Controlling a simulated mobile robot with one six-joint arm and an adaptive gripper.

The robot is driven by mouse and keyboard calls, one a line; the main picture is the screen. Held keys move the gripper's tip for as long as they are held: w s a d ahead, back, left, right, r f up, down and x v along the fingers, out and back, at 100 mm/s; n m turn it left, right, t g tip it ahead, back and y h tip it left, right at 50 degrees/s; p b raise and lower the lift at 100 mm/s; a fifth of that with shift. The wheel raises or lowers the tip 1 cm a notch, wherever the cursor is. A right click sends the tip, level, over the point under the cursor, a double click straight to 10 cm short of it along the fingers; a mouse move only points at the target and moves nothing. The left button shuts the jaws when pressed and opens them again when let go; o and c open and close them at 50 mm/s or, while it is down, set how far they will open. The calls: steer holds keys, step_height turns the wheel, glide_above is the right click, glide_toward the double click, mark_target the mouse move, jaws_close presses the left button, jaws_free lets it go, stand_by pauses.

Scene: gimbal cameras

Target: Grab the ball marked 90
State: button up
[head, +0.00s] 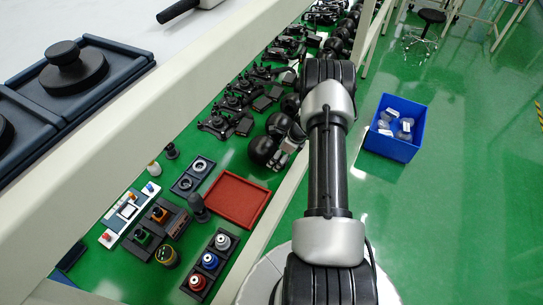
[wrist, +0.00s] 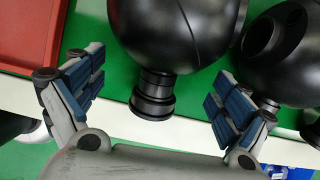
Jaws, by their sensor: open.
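In the wrist view a large glossy black ball (wrist: 180,28) with a stepped black neck (wrist: 153,97) lies between the spread fingers of my gripper (wrist: 155,72). The neck points toward the palm, and clear gaps show on both sides of it. A second black ball (wrist: 292,50) with a round recess lies just right of the right finger. No number 90 is readable on either ball. In the head view my gripper (head: 291,147) is open at the black balls (head: 262,150) on the green bench; it partly hides them.
A red tray (head: 238,198) lies beside the balls, also at the upper left of the wrist view (wrist: 25,30). Several black gimbal devices (head: 235,105) fill the bench behind. A pale bench edge (head: 268,222) runs along the front. A blue bin (head: 395,128) stands on the floor.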

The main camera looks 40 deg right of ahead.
steer(key=shift+x, duration=1.1)
steer(key=c, duration=2)
steer(key=shift+c, duration=0.5)
steer(key=shift+r, duration=0.15)
